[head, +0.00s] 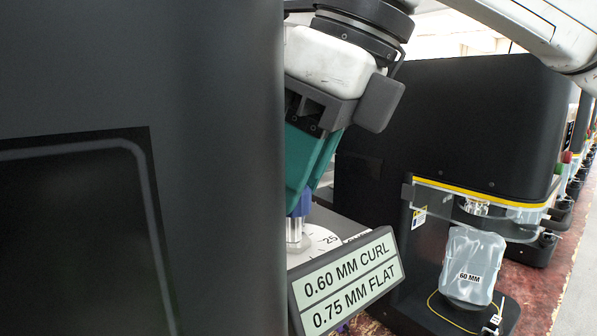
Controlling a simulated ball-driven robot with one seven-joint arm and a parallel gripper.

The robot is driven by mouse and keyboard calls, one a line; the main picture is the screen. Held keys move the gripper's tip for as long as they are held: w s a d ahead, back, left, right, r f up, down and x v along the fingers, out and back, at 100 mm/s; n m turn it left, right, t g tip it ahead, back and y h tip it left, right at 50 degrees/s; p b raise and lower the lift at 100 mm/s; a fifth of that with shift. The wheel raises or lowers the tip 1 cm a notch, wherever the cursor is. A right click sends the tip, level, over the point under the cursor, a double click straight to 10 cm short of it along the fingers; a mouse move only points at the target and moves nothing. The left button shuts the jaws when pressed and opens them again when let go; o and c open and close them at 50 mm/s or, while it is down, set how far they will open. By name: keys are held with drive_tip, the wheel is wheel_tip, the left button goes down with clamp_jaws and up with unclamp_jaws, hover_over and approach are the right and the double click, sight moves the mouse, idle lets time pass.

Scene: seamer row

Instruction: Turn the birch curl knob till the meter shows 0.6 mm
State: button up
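My gripper (303,204), on a white and dark grey wrist with a teal body, points down at the middle of the view. A blue-purple piece shows at its lower end, just above a metallic upright part (296,236). I cannot tell whether they touch. Below is a white dial face (322,240) with a "25" mark, partly hidden; no pointer shows. A tilted plate (347,282) in front reads "0.60 MM CURL" and "0.75 MM FLAT". No birch-coloured knob can be made out. The fingertips are too hidden to show whether they are open.
A big black housing (230,170) fills the left and hides part of the work area. At right stands a black machine (450,125) with a yellow-edged clear guard (480,198) and a wrapped item (470,262) labelled "60 MM". More machines recede along the reddish bench at right.

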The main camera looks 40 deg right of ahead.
drive_tip(key=o, duration=1.1)
drive_tip(key=shift+c, duration=0.2)
drive_tip(key=shift+r, duration=0.1)
drive_tip(key=p+v, duration=0.1)
drive_tip(key=v, duration=0.9)
drive_tip(key=shift+r, duration=0.3)
drive_tip(key=shift+s+d, duration=0.15)
